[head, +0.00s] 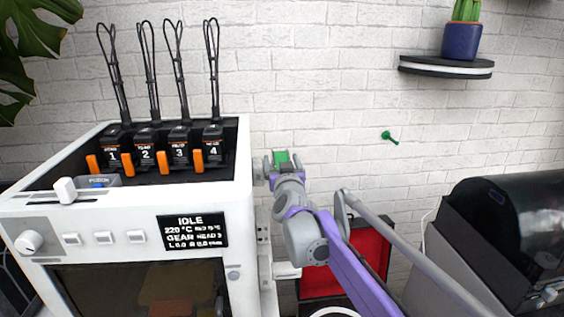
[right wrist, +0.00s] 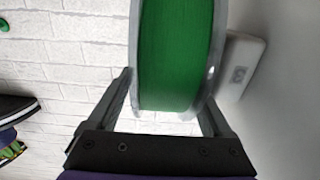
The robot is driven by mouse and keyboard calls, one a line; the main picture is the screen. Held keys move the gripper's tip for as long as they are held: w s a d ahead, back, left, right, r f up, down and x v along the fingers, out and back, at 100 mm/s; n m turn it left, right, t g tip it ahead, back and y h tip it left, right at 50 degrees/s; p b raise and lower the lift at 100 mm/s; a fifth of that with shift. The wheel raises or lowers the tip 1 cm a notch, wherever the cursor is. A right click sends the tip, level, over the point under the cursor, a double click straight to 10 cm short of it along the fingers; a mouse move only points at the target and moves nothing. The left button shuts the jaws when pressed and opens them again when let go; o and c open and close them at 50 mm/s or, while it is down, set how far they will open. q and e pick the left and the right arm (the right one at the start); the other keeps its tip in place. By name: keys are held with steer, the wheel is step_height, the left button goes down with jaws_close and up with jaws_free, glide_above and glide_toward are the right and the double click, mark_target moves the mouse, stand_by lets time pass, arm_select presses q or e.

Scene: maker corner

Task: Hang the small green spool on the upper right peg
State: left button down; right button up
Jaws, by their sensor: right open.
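The small green spool (right wrist: 175,55) fills the upper middle of the right wrist view, with a pale grey flange on each side. In the head view it shows as a small green patch (head: 281,158) beside the printer's right wall. My right gripper (right wrist: 168,100) is open, with one finger on each side of the spool; whether they touch it I cannot tell. What supports the spool is hidden. A green peg (head: 390,138) sticks out of the brick wall to the right, bare. My left gripper is not in view.
The white printer (head: 246,190) stands at the left, with several black tool heads and cable loops on top. A black shelf (head: 445,67) with a blue plant pot (head: 461,41) is above right. A red panel (head: 375,246) and a dark machine (head: 500,225) are lower right.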

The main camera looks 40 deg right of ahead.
steer(key=shift+a, duration=0.1)
steer(key=v, duration=1)
steer(key=shift+s, duration=0.4)
steer(key=shift+a, duration=0.1)
